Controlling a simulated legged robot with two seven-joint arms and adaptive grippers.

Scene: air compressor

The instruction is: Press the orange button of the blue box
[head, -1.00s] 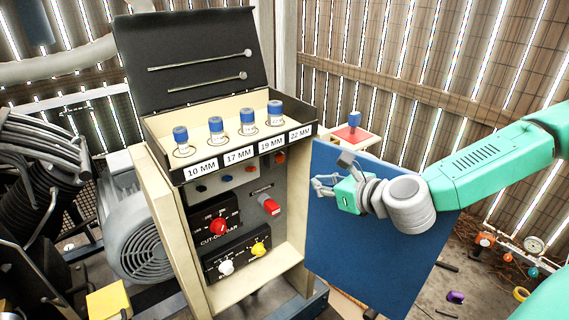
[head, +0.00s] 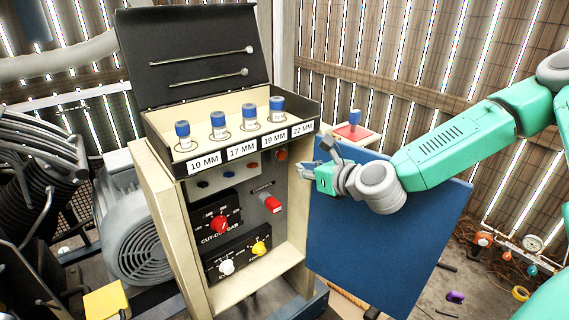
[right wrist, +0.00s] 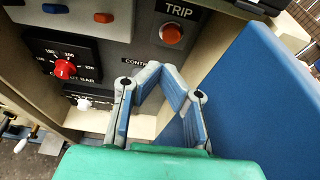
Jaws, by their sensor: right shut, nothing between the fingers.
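The box is a beige cabinet (head: 160,215) with an open blue door (head: 370,245) on its right side. An orange-red round button (head: 281,155) is at the upper right of its panel; it shows under a TRIP label in the right wrist view (right wrist: 171,34). A smaller orange-red button (head: 253,168) is to its left, also visible in the wrist view (right wrist: 103,17). My right gripper (head: 308,167) is shut and empty, in front of the cabinet's right edge, apart from the buttons. Its fingertips (right wrist: 158,73) appear below the TRIP button in the wrist view. My left gripper is out of view.
A black tray (head: 165,160) with several blue-capped sockets sits on top of the cabinet. A red knob (head: 220,224), a red switch (head: 272,203), and white (head: 226,267) and yellow (head: 259,248) knobs are lower on the panel. The door edge is close beside my right gripper.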

